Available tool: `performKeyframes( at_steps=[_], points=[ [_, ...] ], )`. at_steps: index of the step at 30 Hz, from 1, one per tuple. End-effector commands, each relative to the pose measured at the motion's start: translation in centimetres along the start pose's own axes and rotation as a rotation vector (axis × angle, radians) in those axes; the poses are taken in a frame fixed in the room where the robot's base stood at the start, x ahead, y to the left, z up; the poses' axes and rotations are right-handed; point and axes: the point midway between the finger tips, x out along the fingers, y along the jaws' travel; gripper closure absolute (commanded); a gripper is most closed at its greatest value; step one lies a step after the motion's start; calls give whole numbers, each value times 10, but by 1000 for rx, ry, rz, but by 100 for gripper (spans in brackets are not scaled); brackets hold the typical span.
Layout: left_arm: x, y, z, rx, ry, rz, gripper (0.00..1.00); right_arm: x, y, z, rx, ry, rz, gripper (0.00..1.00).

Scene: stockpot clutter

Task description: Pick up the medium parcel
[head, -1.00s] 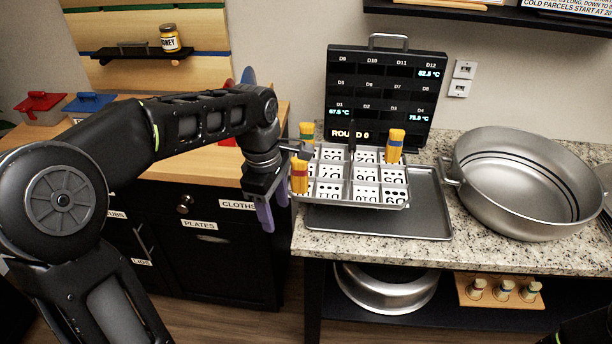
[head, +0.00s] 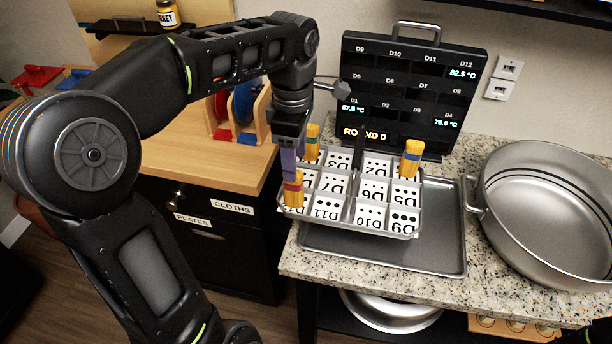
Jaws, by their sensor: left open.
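Three upright yellow bundles stand in a compartmented tray (head: 412,231) with numbered cells. One has a red band (head: 293,190) and is at the front left. One has a green band (head: 312,143) and is at the back left. One has a blue band (head: 410,158) and is at the back right. I cannot tell from looks which is the medium parcel. My left gripper (head: 291,172), with purple fingers, points down at the top of the red-banded bundle. It is open, and its fingers partly overlap the bundle in view. My right gripper is not in view.
A black display panel (head: 410,85) with temperature readings stands behind the tray. A flat metal sheet (head: 450,255) lies under the tray. A large steel pot (head: 550,275) is at right on the granite counter. A wooden rack (head: 262,120) stands behind my left arm.

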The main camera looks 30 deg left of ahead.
Motion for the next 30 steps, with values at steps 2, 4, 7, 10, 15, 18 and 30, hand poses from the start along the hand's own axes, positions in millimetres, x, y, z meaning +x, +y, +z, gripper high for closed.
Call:
performKeyframes(
  at_steps=[2, 4, 7, 10, 15, 18, 30],
  points=[
    [0, 0, 0, -2, 1, 0, 44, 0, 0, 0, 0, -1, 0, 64],
    [0, 0, 0, -2, 1, 0, 44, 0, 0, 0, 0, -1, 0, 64],
    [0, 0, 0, -2, 1, 0, 44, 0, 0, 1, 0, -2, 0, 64],
    [0, 0, 0, -1, 1, -1, 44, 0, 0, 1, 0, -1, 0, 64],
    [15, -1, -1, -1, 2, -3, 44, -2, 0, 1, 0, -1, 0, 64],
    [24, -1, -1, -1, 1, -2, 44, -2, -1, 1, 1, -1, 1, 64],
    [30, -1, -2, -1, 1, -3, 44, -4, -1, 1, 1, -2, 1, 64]
  ],
)
